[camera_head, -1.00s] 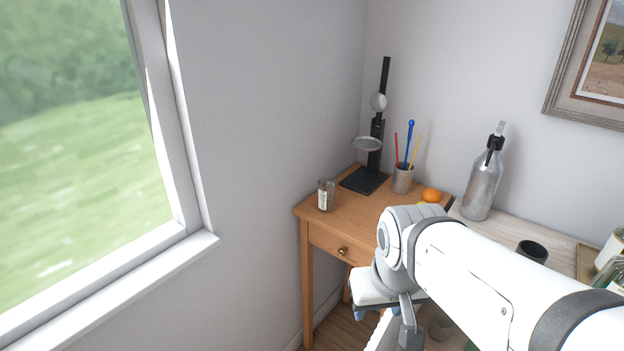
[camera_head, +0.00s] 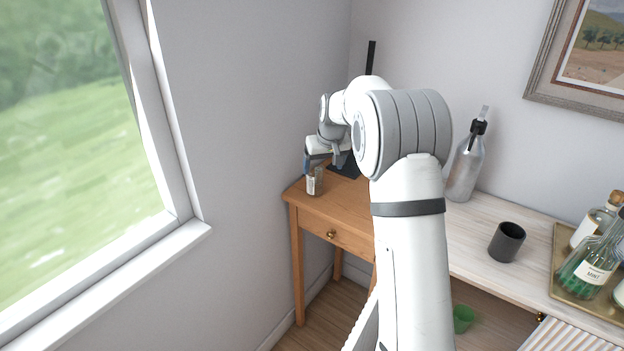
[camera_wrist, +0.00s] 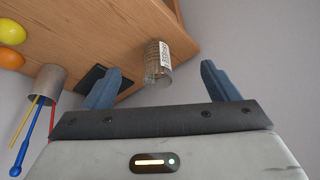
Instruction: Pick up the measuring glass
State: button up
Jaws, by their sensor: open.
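The measuring glass (camera_head: 314,184) is a small clear vessel with a white printed label. It stands at the left front corner of the wooden side table (camera_head: 335,207). In the wrist view the glass (camera_wrist: 156,60) shows ahead, in line with the gap between the blue fingers, its label partly seen. My gripper (camera_wrist: 163,82) is open, with nothing between its fingers. In the head view my gripper (camera_head: 316,160) is just above and close to the glass; whether they touch cannot be told.
A dark stand (camera_head: 343,166) is behind the glass, mostly hidden by my arm. A metal cup (camera_wrist: 47,83) with coloured sticks, an orange (camera_wrist: 11,59) and a lemon (camera_wrist: 11,27) also share the table. A grey bottle (camera_head: 466,165) and a dark cup (camera_head: 506,242) stand right.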

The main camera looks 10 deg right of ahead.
send_near(314, 177)
jog(key=f, duration=0.1)
jog(key=w+f, duration=0.1)
jog(key=f, duration=0.1)
jog(key=w+d+f, duration=0.1)
jog(key=shift+f+p, duration=0.2)
jog(key=shift+p, duration=0.15)
jog(key=x, duration=0.1)
jog(key=p+x, duration=0.1)
jog(key=x, duration=0.1)
jog(key=shift+w, duration=0.3)
jog(key=w+f, duration=0.1)
jog(key=f+p, duration=0.1)
jog(key=w+f+p, duration=0.1)
jog(key=shift+w+a+f, duration=0.35)
jog(key=shift+w+f, duration=0.15)
jog(key=shift+f, duration=0.3)
jog(key=shift+c, duration=0.4)
jog(key=c, duration=1.1)
